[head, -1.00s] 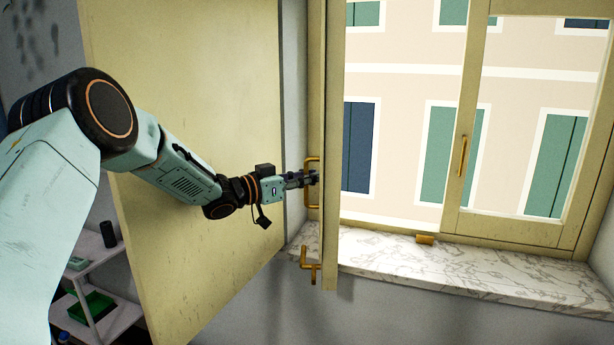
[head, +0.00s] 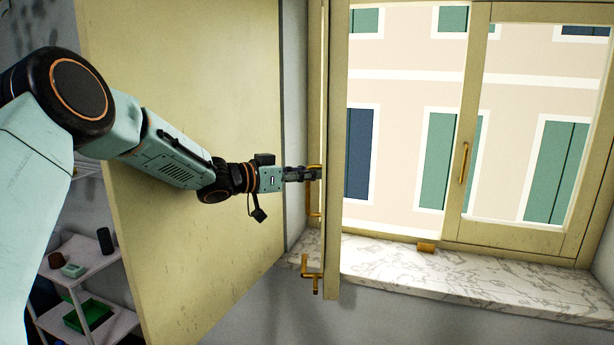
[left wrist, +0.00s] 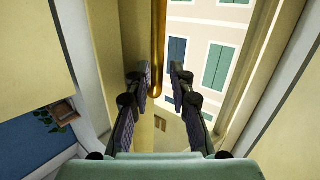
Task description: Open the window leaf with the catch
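The cream window leaf (head: 334,200) stands swung open, seen nearly edge-on in the head view. It carries a brass pull handle (head: 309,205) and, lower down, a brass catch (head: 311,273). My left gripper (head: 316,174) is at the upper part of the handle. In the left wrist view the fingers (left wrist: 161,75) are apart, with the brass bar (left wrist: 158,45) showing between them, nearer the left finger. I see a gap to the right finger, so it is not clamped. My right gripper is not in view.
A large cream panel (head: 190,230) stands left of the window, behind my left arm. The other leaf (head: 480,120) is shut, with its own brass handle (head: 463,163). A small brass block (head: 426,247) sits on the marble sill (head: 400,270). Shelves (head: 85,260) stand lower left.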

